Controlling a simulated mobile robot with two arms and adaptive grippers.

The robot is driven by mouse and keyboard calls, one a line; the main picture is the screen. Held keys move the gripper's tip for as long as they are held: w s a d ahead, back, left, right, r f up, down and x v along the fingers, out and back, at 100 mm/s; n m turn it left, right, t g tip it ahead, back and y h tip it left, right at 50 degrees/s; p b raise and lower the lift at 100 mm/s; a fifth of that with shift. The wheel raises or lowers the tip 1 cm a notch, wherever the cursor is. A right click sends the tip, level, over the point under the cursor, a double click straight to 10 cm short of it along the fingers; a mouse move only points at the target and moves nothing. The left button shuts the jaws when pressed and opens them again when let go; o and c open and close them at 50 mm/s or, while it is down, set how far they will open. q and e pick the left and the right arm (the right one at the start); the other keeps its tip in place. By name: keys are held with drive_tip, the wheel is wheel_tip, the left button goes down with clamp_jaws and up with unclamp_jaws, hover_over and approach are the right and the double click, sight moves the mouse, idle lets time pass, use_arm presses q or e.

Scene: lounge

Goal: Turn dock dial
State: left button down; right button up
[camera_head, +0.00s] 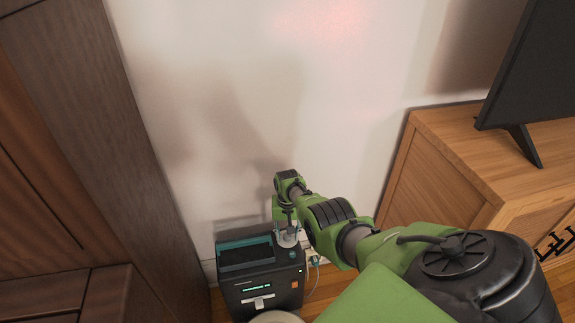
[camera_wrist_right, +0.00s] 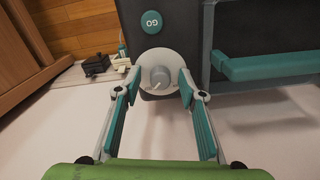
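The dock (camera_head: 260,286) is a dark box with a teal-edged top, a small lit display and a white lever on its front, standing low against the wall. Its dial (camera_wrist_right: 158,74) is a pale round disc with a grey knob in the middle, seen in the right wrist view. My right gripper (camera_wrist_right: 158,88) is open, its teal-padded fingers on either side of the dial, with gaps between them and the central knob. In the head view my right gripper (camera_head: 288,228) points down at the dock's right side and partly covers the dial. My left gripper is out of view.
A teal GO button (camera_wrist_right: 152,22) is beyond the dial, and a teal bar (camera_wrist_right: 265,66) is to its right. A wooden cabinet (camera_head: 455,165) with a screen stands right of the dock. Dark wooden furniture (camera_head: 115,150) stands left. A socket with a plug (camera_head: 314,260) is beside the dock.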

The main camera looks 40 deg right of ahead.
sight(288, 236)
drive_tip(key=shift+w+r, duration=0.15)
drive_tip(key=shift+r, duration=0.9)
wheel_tip(288, 236, up, 10)
drive_tip(key=shift+s+f, duration=0.1)
drive_tip(key=shift+s, duration=0.1)
idle(0.4)
